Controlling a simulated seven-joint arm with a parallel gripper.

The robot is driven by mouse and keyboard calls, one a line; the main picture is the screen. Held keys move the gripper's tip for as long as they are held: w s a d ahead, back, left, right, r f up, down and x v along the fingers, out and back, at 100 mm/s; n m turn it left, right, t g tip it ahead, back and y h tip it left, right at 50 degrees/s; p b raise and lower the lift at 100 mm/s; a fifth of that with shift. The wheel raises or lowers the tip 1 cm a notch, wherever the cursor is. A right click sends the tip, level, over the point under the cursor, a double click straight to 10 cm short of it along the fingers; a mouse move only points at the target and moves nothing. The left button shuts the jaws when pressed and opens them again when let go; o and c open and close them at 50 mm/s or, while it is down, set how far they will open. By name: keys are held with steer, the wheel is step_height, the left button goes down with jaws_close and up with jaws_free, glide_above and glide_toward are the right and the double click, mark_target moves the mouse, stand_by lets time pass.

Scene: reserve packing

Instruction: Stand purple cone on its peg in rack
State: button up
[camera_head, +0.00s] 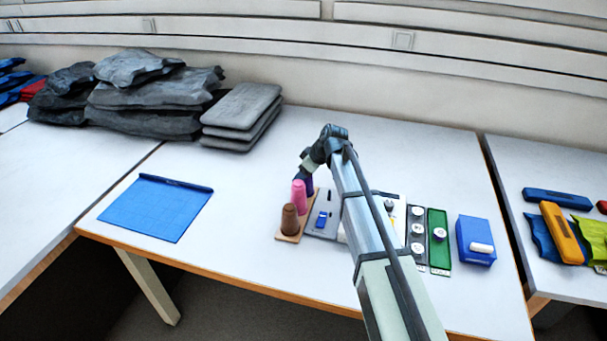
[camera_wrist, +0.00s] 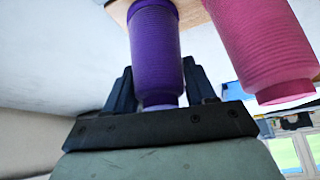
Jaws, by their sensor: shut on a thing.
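The purple cone (camera_wrist: 156,55) stands between the two fingers of my gripper (camera_wrist: 160,85) in the wrist view, and the gripper is shut on it. Its far end meets the wooden rack (camera_wrist: 118,10); the peg is hidden, so I cannot tell how far it sits on it. In the head view only a sliver of the purple cone (camera_head: 309,186) shows behind the pink cone (camera_head: 299,198), under my gripper (camera_head: 306,172). The rack (camera_head: 290,238) also bears the brown cone (camera_head: 289,219) at its near end. The pink cone (camera_wrist: 262,50) stands close beside the purple one.
A grey tray (camera_head: 313,231) with small blue items lies right of the rack. Further right are a green tray (camera_head: 439,262) and a blue box (camera_head: 473,238). A blue mat (camera_head: 155,212) lies left. Grey cushions (camera_head: 240,108) are stacked behind. Table between mat and rack is clear.

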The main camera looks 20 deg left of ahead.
steer(key=o, duration=1.5)
step_height(320, 180, up, 10)
steer(key=shift+f, duration=0.2)
stand_by(0.9)
steer(key=shift+a, duration=0.1)
